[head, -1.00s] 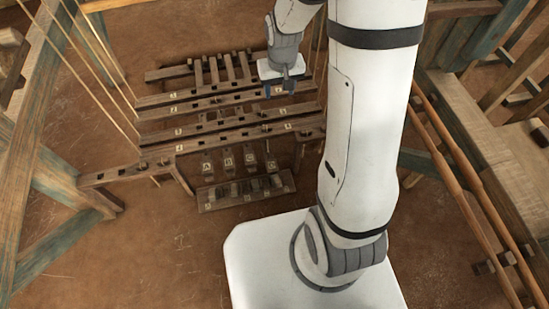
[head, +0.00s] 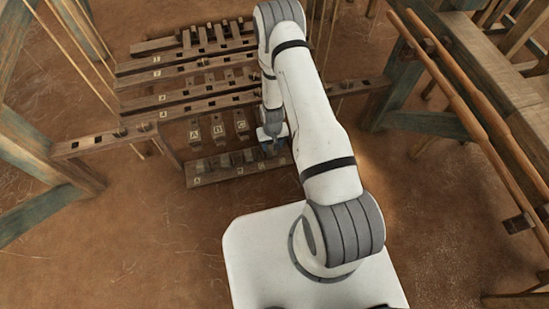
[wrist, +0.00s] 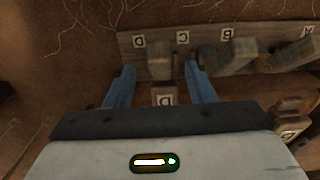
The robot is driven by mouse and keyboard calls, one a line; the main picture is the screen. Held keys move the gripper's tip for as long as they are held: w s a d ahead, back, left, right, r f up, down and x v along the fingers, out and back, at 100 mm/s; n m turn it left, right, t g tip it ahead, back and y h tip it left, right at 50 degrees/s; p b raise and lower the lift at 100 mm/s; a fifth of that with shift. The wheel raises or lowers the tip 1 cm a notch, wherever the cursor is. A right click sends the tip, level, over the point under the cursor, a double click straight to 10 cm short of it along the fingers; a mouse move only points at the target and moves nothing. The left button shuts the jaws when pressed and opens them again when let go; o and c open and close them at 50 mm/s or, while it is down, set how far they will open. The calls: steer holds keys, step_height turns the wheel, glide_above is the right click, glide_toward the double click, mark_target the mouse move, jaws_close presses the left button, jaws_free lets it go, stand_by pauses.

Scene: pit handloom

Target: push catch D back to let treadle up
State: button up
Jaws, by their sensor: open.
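The catch board (head: 235,174) lies low on the floor with lettered plates and a row of upright wooden catches. In the wrist view the board (wrist: 130,55) runs across the top. Catch D (wrist: 160,64), the leftmost block, stands beside the D plate. My gripper (wrist: 160,70) is open, its two blue fingers to either side of catch D, with visible gaps. A treadle end lettered D (wrist: 165,99) shows between the fingers, partly hidden by the gripper body. In the head view my gripper (head: 273,147) is over the board's right end and hides catch D.
Other catches (wrist: 225,56) stand to the right of catch D in the wrist view. Lettered treadles (head: 218,132) and slotted cross beams (head: 190,92) lie behind the board. A side beam (head: 90,144) is at left. The dirt floor (head: 150,230) in front is clear.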

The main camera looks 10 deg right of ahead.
mark_target(273, 154)
step_height(273, 154, down, 8)
steer(key=b, duration=0.2)
steer(key=shift+b, duration=0.35)
jaws_close()
stand_by(0.3)
